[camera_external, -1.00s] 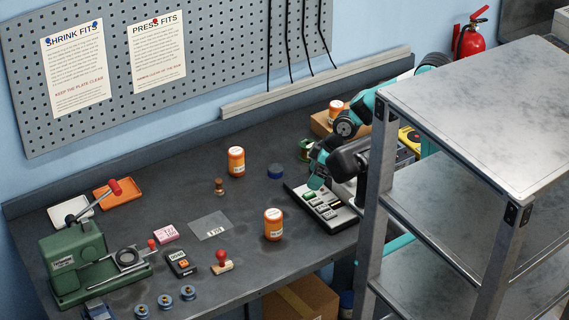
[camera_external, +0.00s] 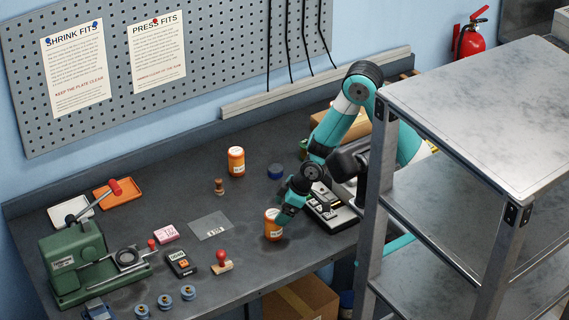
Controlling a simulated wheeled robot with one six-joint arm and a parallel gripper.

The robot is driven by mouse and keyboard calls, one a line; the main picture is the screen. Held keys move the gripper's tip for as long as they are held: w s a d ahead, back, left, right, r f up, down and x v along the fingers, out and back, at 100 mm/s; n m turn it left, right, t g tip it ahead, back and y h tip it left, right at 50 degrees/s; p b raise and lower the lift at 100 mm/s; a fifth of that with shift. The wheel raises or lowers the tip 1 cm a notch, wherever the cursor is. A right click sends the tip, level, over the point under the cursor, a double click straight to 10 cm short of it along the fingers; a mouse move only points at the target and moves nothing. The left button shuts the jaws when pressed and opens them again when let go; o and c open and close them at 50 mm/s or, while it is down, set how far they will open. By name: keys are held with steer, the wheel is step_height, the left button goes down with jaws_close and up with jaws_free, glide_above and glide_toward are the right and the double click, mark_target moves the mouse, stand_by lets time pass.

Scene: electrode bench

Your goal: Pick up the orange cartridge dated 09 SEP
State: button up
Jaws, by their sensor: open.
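One orange cartridge with a white label (camera_external: 270,226) stands upright near the front of the bench. A similar orange cartridge (camera_external: 236,162) stands upright further back and to the left. The label dates are too small to read, so I cannot tell which is dated 09 SEP. My gripper (camera_external: 281,217) is open and low at the right side of the front cartridge, partly covering it. I cannot tell whether it touches the cartridge or where both fingers are.
A black-and-white keypad device (camera_external: 330,214) lies right of my gripper. A blue round item (camera_external: 275,171), a small brown stamp (camera_external: 219,187) and a red-handled stamp (camera_external: 222,262) stand nearby. A green press (camera_external: 75,262) is at left. A metal shelf (camera_external: 470,120) blocks the right foreground.

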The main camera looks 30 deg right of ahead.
steer(key=shift+p+x, duration=0.7)
steer(key=shift+x, duration=1.9)
steer(key=c, duration=1.1)
steer(key=shift+r, duration=0.1)
